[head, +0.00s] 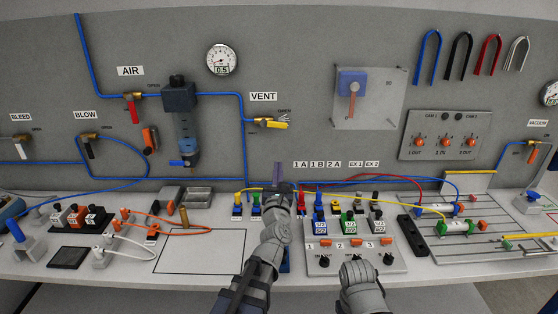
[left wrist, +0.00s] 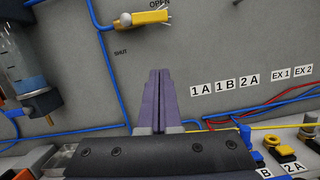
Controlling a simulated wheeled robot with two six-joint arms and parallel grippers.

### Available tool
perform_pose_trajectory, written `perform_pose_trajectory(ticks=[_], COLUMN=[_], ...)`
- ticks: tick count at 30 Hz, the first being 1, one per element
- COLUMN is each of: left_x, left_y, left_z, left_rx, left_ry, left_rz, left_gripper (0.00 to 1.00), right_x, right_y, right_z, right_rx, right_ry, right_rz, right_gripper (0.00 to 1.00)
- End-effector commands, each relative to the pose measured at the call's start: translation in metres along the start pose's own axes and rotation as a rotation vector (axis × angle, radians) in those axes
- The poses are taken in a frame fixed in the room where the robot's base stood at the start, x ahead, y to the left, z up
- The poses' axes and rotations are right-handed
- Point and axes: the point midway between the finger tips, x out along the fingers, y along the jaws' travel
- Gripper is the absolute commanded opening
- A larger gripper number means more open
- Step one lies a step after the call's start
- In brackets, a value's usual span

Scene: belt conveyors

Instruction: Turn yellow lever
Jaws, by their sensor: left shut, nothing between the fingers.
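The yellow lever (head: 277,124) sits on a brass valve beneath the VENT label, on the grey back panel. It points right, about level, with OPEN printed above it. In the left wrist view the lever (left wrist: 148,19) is at the top, with SHUT printed below it. My left gripper (head: 281,172) is shut and empty, below the lever and apart from it. Its closed purple fingers (left wrist: 157,82) point up towards the panel in the left wrist view. A part of my right arm shows at the bottom of the head view, but its fingers are not visible.
A blue pipe (head: 243,145) runs down left of the lever. A filter unit (head: 183,125) stands farther left. Red-handled AIR (head: 133,107) and other valves are on the panel.

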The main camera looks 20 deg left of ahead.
Motion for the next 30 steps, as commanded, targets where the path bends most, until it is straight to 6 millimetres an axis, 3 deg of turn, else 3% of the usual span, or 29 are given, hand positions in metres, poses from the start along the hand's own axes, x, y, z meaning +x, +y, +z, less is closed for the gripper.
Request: perform_pose_trajectory(ticks=[8,16,21,30], left_x=[0.043,0.1,0.1,0.102], left_y=[-0.001,-0.001,0.0,-0.001], left_z=[0.001,0.002,0.03,0.04], left_rx=[0.001,0.002,0.001,0.001], left_ry=[0.0,0.0,0.0,0.0], left_rz=[0.0,0.0,-0.002,-0.001], left_gripper=[0.0,0.0,0.0,0.0], right_x=[-0.012,-0.025,-0.053,-0.062], right_y=[0.001,0.002,0.005,0.006], right_z=[0.001,0.002,0.003,0.004], right_rx=[0.0,0.0,0.0,0.0], right_ry=[0.0,0.0,0.0,0.0], right_rz=[0.0,0.0,0.0,0.0], right_gripper=[0.55,0.55,0.55,0.55])
